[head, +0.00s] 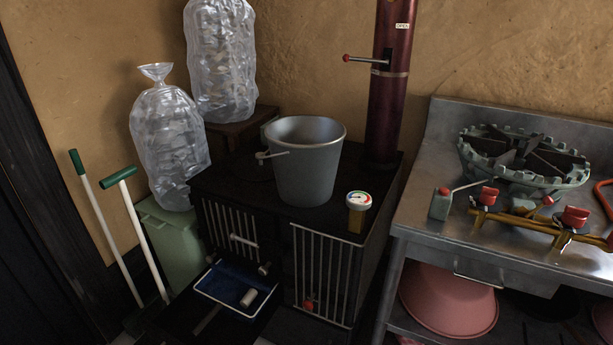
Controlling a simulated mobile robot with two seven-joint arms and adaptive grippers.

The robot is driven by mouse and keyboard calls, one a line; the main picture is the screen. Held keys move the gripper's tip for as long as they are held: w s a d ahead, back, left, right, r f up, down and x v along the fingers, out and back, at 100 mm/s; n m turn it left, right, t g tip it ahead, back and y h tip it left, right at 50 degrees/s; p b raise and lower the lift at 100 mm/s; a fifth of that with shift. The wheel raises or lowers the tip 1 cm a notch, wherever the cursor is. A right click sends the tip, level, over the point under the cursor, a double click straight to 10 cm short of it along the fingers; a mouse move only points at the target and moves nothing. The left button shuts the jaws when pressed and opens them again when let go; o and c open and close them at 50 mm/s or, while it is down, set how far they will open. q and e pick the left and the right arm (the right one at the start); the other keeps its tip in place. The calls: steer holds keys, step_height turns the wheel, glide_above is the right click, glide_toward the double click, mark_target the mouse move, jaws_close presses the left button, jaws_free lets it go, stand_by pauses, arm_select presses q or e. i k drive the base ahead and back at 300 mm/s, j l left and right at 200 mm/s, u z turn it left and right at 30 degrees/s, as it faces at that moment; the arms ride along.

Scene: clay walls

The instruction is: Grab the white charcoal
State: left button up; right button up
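A short pale cylinder (248,297), which looks like the white charcoal, lies in a shallow blue-lined tray with a light rim (214,297). The tray is low at the front left of the dark stove (270,222), below its barred left door. The cylinder lies loose, with nothing touching it from above. Neither of my grippers shows in the head view.
A metal bucket (307,175) and a round gauge (358,199) are on top of the stove, with a dark red flue pipe (388,95) behind. Green-handled poles (148,247) lean at the left by a green bin (176,252). A metal counter (425,205) stands right.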

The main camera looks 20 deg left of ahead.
mark_target(248, 298)
steer(key=u, duration=1.1)
